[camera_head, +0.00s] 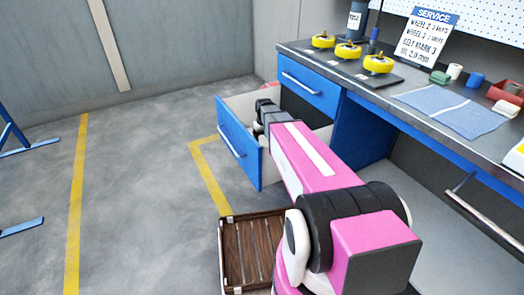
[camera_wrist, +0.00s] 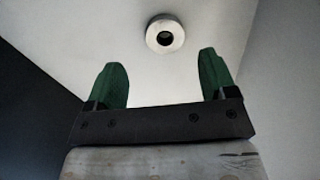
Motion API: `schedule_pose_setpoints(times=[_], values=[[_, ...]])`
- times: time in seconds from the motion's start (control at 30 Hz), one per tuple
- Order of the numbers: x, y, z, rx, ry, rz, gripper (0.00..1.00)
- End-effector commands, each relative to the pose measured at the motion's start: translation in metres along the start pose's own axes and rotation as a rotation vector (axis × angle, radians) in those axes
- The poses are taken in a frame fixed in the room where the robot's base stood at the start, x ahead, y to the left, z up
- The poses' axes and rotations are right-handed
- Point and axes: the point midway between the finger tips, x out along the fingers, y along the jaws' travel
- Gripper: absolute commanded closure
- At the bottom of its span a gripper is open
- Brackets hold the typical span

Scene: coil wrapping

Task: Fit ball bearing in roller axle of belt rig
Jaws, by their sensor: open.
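The ball bearing (camera_wrist: 165,33) is a small pale metal ring with a dark hole. It lies on a white surface in the wrist view, ahead of and between the two green fingertips. My gripper (camera_wrist: 163,82) is open and empty, its fingers apart and short of the ring. In the head view my arm reaches into an open blue drawer (camera_head: 238,148), and the gripper end is mostly hidden there. I do not see the roller axle or belt rig clearly in either view.
A workbench (camera_head: 392,98) carries several yellow wheels (camera_head: 348,50), a blue cloth (camera_head: 455,110) and a service sign (camera_head: 428,38). A brown slatted crate (camera_head: 227,255) stands on the floor beside my arm. The floor at left is mostly clear, with yellow lines.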

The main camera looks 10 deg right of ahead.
Motion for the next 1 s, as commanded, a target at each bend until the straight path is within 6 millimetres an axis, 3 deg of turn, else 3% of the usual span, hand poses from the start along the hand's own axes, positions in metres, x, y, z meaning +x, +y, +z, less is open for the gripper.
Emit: schedule_pose_setpoints(times=[0.1, 0.37, 0.63, 0.9, 0.93, 1.0], values=[[0.014, 0.0, 0.0, 0.0, -0.002, 0.0, 0.22], [0.03, -0.002, 0.002, 0.0, -0.001, 0.0, 0.22], [0.065, -0.005, 0.003, 0.001, -0.002, 0.0, 0.22], [0.07, -0.005, 0.004, 0.001, 0.0, 0.0, 0.22], [0.069, -0.005, 0.004, 0.001, 0.0, 0.0, 0.26], [0.069, -0.005, 0.004, 0.001, 0.0, 0.0, 0.48]])
